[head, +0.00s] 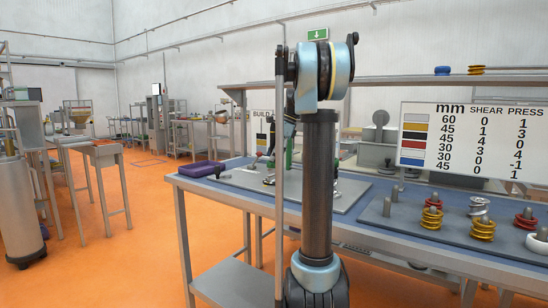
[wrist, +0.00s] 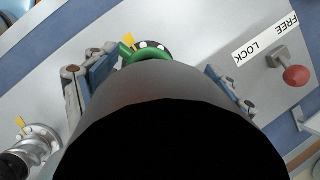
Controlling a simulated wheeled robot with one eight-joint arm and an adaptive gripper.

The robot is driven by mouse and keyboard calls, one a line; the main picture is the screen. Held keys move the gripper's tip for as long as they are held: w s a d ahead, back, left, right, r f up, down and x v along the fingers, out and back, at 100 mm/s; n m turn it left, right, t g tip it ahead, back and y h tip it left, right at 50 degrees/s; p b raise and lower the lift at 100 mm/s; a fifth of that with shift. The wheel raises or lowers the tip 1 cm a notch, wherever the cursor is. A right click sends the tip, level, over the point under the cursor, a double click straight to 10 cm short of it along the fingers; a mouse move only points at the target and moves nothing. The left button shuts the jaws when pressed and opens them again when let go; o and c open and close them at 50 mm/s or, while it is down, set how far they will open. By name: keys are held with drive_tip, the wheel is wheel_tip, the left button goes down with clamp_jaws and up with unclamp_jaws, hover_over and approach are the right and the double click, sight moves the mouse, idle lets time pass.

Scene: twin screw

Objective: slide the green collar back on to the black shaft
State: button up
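The green collar (wrist: 150,56) shows in the wrist view as a curved green rim, with its near side hidden behind the grey and black body of my gripper. A black round part with pale dots (wrist: 152,46), perhaps on the black shaft, lies just beyond it; the rest of the shaft is hidden. My gripper (wrist: 158,70) is open, its two fingers wide apart on either side of the collar, the left one nearer. No contact is visible. In the head view my arm covers most of this spot; a green part (head: 289,152) shows beside it.
A silver shaft assembly (wrist: 28,142) stands at lower left in the wrist view. A red-knobbed lever (wrist: 294,75) beside a FREE/LOCK label (wrist: 265,42) is at right. In the head view, a purple tray (head: 202,169) and several springs on pegs (head: 482,228) stand on the bench.

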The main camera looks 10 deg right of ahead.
idle(0.4)
drive_tip(key=v, duration=1.2)
